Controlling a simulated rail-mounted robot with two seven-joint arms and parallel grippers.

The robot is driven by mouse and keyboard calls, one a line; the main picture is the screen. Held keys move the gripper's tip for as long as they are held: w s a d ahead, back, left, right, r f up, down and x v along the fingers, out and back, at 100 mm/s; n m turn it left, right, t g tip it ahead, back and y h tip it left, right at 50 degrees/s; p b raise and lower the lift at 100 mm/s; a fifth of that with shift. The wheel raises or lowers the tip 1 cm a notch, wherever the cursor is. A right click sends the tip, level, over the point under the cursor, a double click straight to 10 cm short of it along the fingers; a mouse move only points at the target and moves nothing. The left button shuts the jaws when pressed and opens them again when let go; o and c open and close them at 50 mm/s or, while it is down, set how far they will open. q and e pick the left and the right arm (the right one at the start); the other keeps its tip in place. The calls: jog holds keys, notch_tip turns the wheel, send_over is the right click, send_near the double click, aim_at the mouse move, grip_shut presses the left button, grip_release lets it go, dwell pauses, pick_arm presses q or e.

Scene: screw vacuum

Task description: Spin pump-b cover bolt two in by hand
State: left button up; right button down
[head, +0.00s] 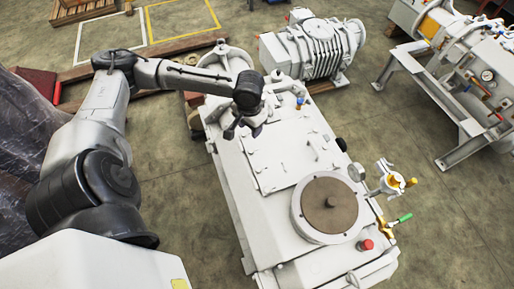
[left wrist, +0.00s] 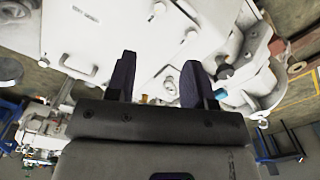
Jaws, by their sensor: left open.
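A large white pump unit (head: 240,185) fills the middle of the head view, with a flat rectangular cover (head: 285,150) on its top. My left gripper (head: 240,130) hangs over the far left part of this unit. In the left wrist view my left gripper (left wrist: 157,75) has its two dark fingers apart, with white pump surface beyond them. Small pale bolt-like heads (left wrist: 190,35) stand on that surface, apart from the fingers. No bolt is visibly held. I cannot tell which head is bolt two. My right gripper is out of view.
A brown round disc (head: 330,203) is set in a white ring on the near end of the unit. A ribbed white blower (head: 310,48) stands behind it, and another machine (head: 470,75) stands at right. Open floor (head: 440,215) lies right.

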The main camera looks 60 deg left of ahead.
pick_arm(q)
jog(key=n, duration=0.2)
jog(key=b, duration=0.2)
send_near(251, 151)
notch_tip(251, 151, down, 7)
jog(key=shift+r, duration=0.2)
jog(key=shift+f, duration=0.9)
jog(key=shift+c, duration=0.4)
